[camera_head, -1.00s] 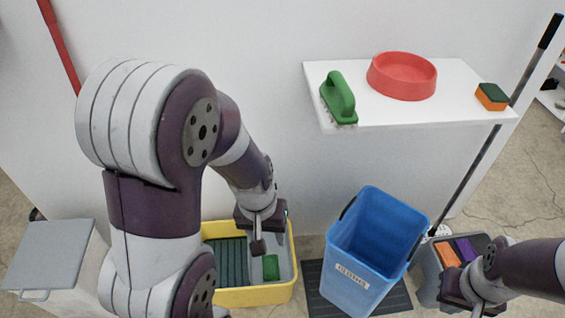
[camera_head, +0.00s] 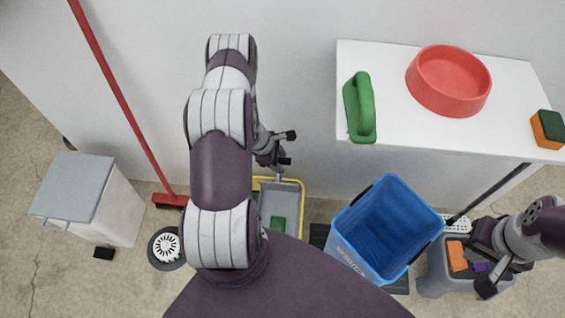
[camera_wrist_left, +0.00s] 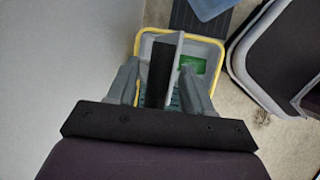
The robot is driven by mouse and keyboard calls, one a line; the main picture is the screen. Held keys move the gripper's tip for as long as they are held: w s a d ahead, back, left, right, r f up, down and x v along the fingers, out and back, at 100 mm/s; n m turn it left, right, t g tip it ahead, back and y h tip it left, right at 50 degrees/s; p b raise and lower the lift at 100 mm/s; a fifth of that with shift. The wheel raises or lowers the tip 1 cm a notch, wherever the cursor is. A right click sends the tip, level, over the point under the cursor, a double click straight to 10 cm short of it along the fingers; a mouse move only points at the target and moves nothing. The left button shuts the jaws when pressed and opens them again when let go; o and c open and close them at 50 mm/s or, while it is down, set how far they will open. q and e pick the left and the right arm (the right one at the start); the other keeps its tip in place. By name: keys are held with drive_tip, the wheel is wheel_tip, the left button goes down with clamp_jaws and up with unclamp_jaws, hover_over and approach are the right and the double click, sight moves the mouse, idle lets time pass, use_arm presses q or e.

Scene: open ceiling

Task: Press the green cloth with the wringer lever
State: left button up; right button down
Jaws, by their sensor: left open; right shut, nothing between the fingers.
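The green cloth (camera_head: 277,223) lies in the grey compartment of the yellow-rimmed wringer bucket (camera_head: 298,183). In the left wrist view the cloth (camera_wrist_left: 192,65) is at the right inside the yellow rim (camera_wrist_left: 146,36). A dark upright bar (camera_wrist_left: 161,72), apparently the wringer lever, stands between the fingers of my left gripper (camera_wrist_left: 160,88). Contact with the fingers cannot be told. My left gripper (camera_head: 288,148) is open above the far side of the bucket. My arm hides the bucket's left part in the head view. My right gripper (camera_head: 493,283) is shut and empty, by the grey bin at right.
A blue bin (camera_head: 388,225) stands right of the wringer bucket. A grey bin (camera_head: 435,270) holds orange and purple pieces. A red broom (camera_head: 120,95) and lidded bin (camera_head: 75,187) are at left.

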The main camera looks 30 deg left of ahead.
use_arm(q)
drive_tip(key=shift+x, duration=1.3)
drive_tip(key=shift+w, duration=0.1)
clamp_jaws()
